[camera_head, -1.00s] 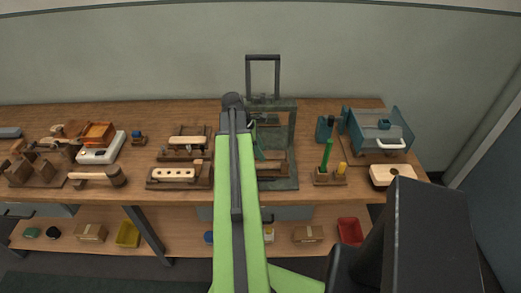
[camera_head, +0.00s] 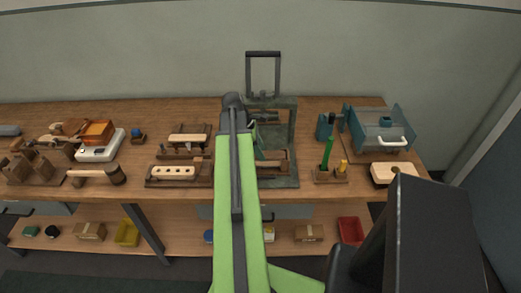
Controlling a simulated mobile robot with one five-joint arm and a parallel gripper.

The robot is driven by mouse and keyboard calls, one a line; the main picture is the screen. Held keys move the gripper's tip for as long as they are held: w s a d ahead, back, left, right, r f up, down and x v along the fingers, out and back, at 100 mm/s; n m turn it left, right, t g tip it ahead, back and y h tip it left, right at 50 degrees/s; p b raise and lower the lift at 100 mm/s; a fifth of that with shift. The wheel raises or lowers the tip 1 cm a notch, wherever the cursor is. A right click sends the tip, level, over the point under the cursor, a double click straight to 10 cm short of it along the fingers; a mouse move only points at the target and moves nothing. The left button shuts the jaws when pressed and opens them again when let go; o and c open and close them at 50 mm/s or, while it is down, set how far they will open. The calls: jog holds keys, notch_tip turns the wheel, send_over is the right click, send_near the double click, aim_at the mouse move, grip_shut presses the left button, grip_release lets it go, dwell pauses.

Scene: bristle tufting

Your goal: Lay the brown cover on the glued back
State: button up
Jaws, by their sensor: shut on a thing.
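My arm reaches forward over the middle of the bench, and its green link and dark joint hide what lies behind them. My gripper is hidden behind this arm, so its fingers and anything in them do not show. A brown piece (camera_head: 272,165) shows low in the grey press frame (camera_head: 293,130), just right of my arm. I cannot tell whether it is the brown cover or part of a fixture. A pale wooden block with several holes (camera_head: 173,173) lies in a brown holder left of my arm. No glue can be made out on any back.
The press has a tall handle (camera_head: 263,53). On the right are a stand with a green rod (camera_head: 327,152), a teal box (camera_head: 380,122) and a pale block (camera_head: 382,171). On the left are a white device (camera_head: 98,149) and an orange tray (camera_head: 97,131). Bare bench (camera_head: 60,112) shows at the back left.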

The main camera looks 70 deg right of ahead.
jog(key=shift+f, duration=0.3)
jog(key=o, duration=1.4)
jog(key=shift+o, duration=0.2)
jog(key=o, duration=0.4)
jog(key=shift+r, duration=0.15)
jog(key=p+v, duration=0.7)
jog(key=v, duration=0.1)
